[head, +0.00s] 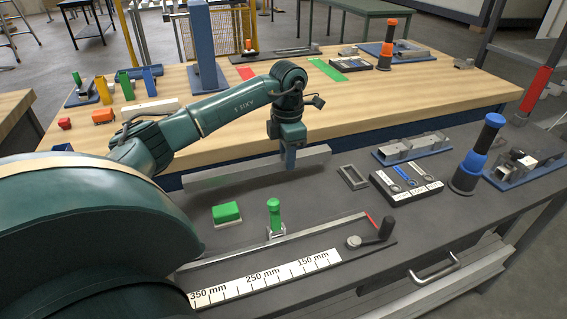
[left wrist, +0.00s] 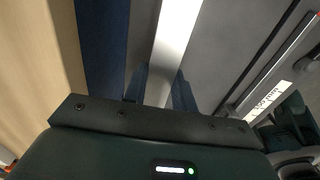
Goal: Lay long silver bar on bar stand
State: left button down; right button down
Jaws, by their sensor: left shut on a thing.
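The long silver bar (head: 230,177) lies lengthwise along the back edge of the dark grey worktop, level or nearly so. It also shows in the left wrist view (left wrist: 177,40), running away from the fingers. My left gripper (head: 289,161) points down and is shut on the bar, right of its middle. A shadow falls below the bar; I cannot tell whether it touches the worktop. In front lies a ruler fixture (head: 262,279) with a green-handled clamp (head: 274,213) and a black crank (head: 378,232). I cannot tell for sure which thing is the bar stand. My right gripper is out of view.
A green block (head: 227,212) sits left of the clamp. A grey open frame (head: 352,177), a black labelled tray (head: 407,186) and a blue-black post (head: 477,155) stand to the right. The wooden table (head: 365,110) behind carries several coloured parts and a blue column (head: 208,45).

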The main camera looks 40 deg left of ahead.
pick_arm(q)
notch_tip(320, 180, down, 4)
jog(key=shift+r, duration=0.15)
jog(key=shift+f, duration=0.25)
jog(key=c, duration=1.6)
grip_release()
jog(key=shift+f, duration=0.15)
jog(key=o, duration=0.5)
